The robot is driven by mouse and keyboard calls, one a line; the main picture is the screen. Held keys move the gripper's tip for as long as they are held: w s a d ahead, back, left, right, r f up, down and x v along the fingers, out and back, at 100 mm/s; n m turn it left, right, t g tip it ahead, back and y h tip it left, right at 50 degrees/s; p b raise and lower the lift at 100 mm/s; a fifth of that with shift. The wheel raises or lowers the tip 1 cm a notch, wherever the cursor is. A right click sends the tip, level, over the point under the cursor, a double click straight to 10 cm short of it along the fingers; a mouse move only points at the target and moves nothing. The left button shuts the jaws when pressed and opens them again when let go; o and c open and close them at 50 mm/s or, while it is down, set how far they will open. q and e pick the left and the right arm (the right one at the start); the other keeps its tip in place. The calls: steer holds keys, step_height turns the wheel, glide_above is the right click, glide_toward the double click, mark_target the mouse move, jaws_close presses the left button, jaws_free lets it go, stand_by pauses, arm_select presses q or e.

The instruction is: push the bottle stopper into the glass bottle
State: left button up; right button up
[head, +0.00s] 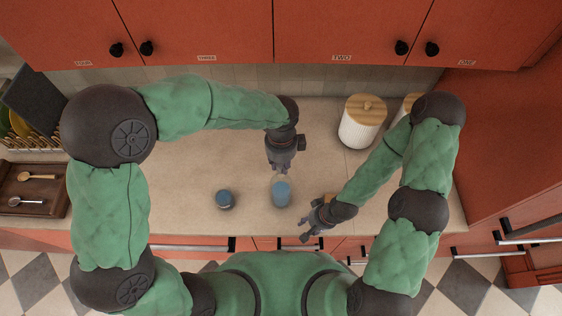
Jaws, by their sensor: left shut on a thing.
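A blue glass bottle (281,194) stands on the counter in the middle of the head view. My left gripper (282,171) comes in from behind it, and its fingers are shut at the bottle's far side. The exact contact is too small to see. My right gripper (306,226) is to the right of the bottle and nearer the counter's front edge, fingers spread and apparently empty. A small wooden piece (328,198) shows partly behind the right wrist; it may be the bottle stopper, but I cannot tell.
A dark blue jar (225,200) stands left of the bottle. White ribbed canisters with wooden lids (362,122) stand at the back right, one partly hidden by my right arm. A wooden tray with spoons (33,188) is at the far left. Red cabinets (230,30) hang above.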

mark_target(281, 168)
arm_select(q)
steer(key=shift+f+b, duration=0.95)
steer(key=shift+f, duration=0.6)
arm_select(e)
steer(key=shift+f, duration=1)
arm_select(q)
steer(key=o, duration=1)
step_height(281, 168, up, 12)
